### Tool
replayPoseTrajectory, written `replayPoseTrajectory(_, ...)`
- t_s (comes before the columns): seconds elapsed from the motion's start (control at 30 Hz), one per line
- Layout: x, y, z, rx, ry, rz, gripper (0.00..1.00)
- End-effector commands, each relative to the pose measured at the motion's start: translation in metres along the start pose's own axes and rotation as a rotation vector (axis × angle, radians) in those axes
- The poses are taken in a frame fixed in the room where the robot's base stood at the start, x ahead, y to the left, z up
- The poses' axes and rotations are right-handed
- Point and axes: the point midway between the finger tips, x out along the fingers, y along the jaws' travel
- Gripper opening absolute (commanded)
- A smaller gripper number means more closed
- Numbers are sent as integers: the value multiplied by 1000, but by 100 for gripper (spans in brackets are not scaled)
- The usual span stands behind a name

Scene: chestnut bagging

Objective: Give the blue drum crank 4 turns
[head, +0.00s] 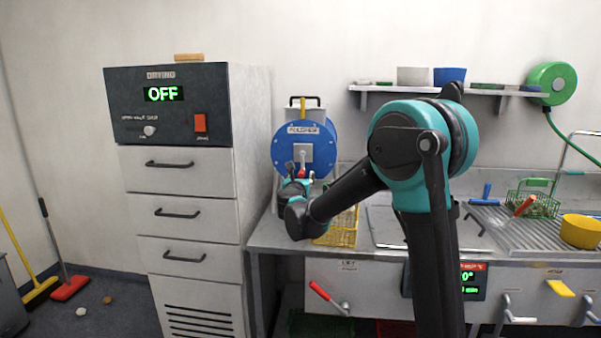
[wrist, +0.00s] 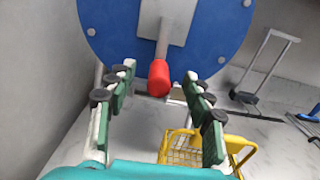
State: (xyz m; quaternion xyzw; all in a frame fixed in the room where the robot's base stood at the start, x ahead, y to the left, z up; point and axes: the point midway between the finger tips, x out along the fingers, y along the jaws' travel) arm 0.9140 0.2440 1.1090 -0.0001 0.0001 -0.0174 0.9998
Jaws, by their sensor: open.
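The blue drum (head: 284,150), labelled POLISHER, stands at the left end of the counter, beside the drying cabinet. In the wrist view the drum (wrist: 110,22) fills the top. Its crank has a grey arm (wrist: 168,25) hanging down from the hub, with a red handle (wrist: 159,78) at its lower end. The red handle also shows in the head view (head: 301,173), just above my gripper (head: 303,180). In the wrist view my gripper (wrist: 158,82) is open, one finger on each side of the red handle. I see gaps between the handle and both fingers.
A yellow wire basket (head: 343,230) stands on the counter right of my gripper, below it in the wrist view. The drying cabinet (head: 190,225) is close on the left. A shelf (head: 440,89) hangs on the wall. A red lever (head: 320,291) is on the counter front.

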Motion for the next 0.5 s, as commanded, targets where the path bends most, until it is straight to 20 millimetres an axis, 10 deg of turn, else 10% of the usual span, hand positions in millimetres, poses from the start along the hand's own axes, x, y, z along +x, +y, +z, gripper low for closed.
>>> replayPoseTrajectory(0.5, -57, 0, 0, 0, 0, 1, 52)
